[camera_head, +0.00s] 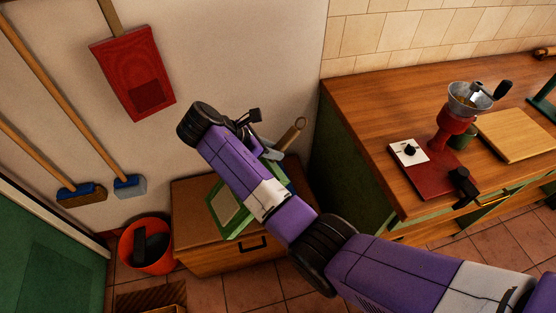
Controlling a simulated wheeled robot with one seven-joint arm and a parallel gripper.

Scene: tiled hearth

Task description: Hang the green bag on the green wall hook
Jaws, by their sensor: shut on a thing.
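The green bag (228,208) shows in the head view over the wooden cabinet, tilted, with a pale panel on its face. A tan strap (289,137) with a ring at its end sticks up to the upper right and looks like part of the bag. My gripper (271,152) is shut on the bag near the strap, partly hidden behind my purple arm. My arm also covers the middle of the bag. I cannot tell whether the bag touches the cabinet top. I cannot make out the green wall hook in this view.
An orange bucket (133,260) stands left of the cabinet (190,247). The counter (352,105) at right carries a red grinder (455,130) and a board.

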